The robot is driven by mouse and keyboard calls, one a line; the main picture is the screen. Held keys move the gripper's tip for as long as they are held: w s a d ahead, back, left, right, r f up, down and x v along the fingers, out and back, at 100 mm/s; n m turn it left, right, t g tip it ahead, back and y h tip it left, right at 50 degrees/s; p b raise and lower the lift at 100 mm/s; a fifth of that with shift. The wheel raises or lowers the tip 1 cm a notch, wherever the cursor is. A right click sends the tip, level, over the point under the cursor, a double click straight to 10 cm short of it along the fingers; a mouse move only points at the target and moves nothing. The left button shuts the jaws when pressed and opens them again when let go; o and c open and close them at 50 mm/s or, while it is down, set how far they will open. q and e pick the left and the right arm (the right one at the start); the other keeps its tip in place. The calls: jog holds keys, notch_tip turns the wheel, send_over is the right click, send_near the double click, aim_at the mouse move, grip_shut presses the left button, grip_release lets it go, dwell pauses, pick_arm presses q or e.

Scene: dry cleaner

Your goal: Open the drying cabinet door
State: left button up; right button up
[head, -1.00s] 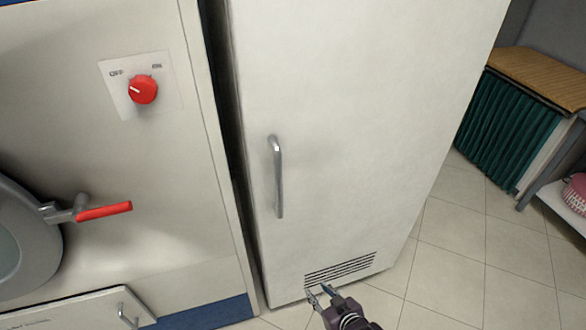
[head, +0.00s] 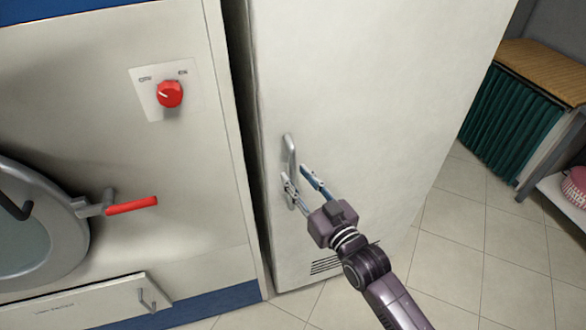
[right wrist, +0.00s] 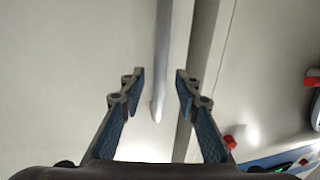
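The drying cabinet door (head: 350,90) is a tall pale panel that looks shut, with a vent grille low down. Its vertical metal handle (head: 290,160) is near the door's left edge. My right gripper (head: 302,176) is open at the handle's lower part. In the right wrist view the handle (right wrist: 162,60) comes down between the two open fingers (right wrist: 158,84), and neither finger visibly touches it. My left gripper is not in view.
Left of the cabinet stands a machine with a red knob (head: 169,94), a red lever (head: 132,205) and a round door (head: 35,235). A table with a green curtain (head: 510,122) stands at the right. Tiled floor (head: 470,250) lies clear before it.

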jog(key=shift+x, duration=1.45)
grip_shut()
